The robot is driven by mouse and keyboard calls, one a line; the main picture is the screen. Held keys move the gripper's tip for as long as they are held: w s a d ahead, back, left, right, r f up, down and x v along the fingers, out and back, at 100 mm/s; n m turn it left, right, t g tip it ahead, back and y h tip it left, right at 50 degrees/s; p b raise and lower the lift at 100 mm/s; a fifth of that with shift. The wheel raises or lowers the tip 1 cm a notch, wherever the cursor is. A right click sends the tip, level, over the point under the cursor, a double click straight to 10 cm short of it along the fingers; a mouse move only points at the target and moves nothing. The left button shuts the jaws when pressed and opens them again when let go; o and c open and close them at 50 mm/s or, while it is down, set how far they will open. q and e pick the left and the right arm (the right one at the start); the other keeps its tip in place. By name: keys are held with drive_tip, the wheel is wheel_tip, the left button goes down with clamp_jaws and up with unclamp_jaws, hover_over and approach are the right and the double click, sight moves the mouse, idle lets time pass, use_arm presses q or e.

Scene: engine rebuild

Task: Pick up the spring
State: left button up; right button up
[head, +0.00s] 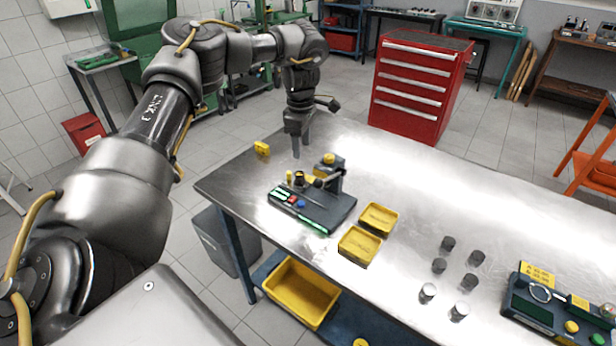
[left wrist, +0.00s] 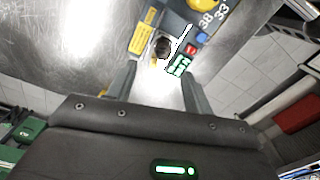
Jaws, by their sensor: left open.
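I cannot make out a spring for certain in either view. My left gripper (head: 300,147) points down above the far left part of the metal table (head: 400,165), behind a dark test device (head: 313,207). In the left wrist view the left gripper (left wrist: 158,76) is open, with nothing between its two fingers. A small dark round part (left wrist: 163,46) on the device shows beyond the fingertips, beside a yellow label and lit green displays. It is too small to identify. My right gripper is not in view.
Two yellow trays (head: 378,218) (head: 359,246) lie right of the device. Several grey cylinders (head: 439,265) stand farther right, near another dark device (head: 560,305). A red drawer cabinet (head: 418,88) stands behind.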

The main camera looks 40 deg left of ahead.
sight(300, 173)
use_arm(q)
wheel_tip(300, 173, down, 5)
drive_tip(key=shift+s+f+p, duration=0.1)
drive_tip(key=shift+p, duration=0.45)
drive_tip(key=shift+s+f, duration=0.2)
drive_tip(key=shift+s, duration=0.1)
wheel_tip(300, 173, down, 5)
drive_tip(key=p, duration=0.2)
drive_tip(key=shift+p, duration=0.3)
drive_tip(key=shift+c, duration=0.7)
drive_tip(key=c, duration=0.9)
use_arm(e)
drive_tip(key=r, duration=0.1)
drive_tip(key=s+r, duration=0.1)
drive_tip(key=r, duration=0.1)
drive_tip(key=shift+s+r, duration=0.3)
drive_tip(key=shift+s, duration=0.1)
